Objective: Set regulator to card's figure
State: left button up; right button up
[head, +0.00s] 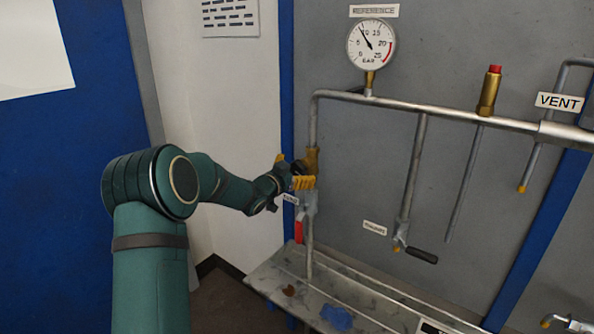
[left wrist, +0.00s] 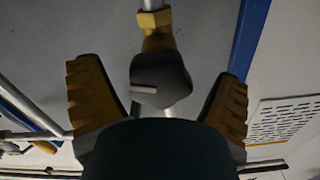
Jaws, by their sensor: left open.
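The regulator (head: 311,158) is a brass body on the vertical pipe at the left of the grey panel. In the left wrist view its brass neck (left wrist: 157,40) leads to a dark rounded knob with a pale line (left wrist: 160,82). My left gripper (head: 303,183) is at the regulator. In the left wrist view its yellow-padded fingers (left wrist: 158,100) are open, one on each side of the knob, with gaps visible. The reference gauge (head: 371,44) has its needle between 5 and 10. A card with a readable figure is not clear. My right gripper is not in view.
A red-handled valve (head: 299,227) hangs just below the gripper. A black-handled valve (head: 422,255), a brass fitting with a red cap (head: 489,91) and a vent label (head: 559,102) are to the right. A metal tray (head: 370,296) runs below. A printed sheet (head: 230,17) hangs behind.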

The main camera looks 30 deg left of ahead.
pick_arm(q)
jog(key=c, duration=1.2)
jog(key=m+b, duration=0.1)
jog(key=b, duration=0.1)
jog(key=shift+f+b, duration=0.2)
jog(key=shift+b, duration=0.1)
jog(key=shift+r+m+b, duration=0.15)
jog(key=shift+m+b, duration=0.25)
jog(key=shift+m, duration=0.3)
jog(key=o, duration=1.2)
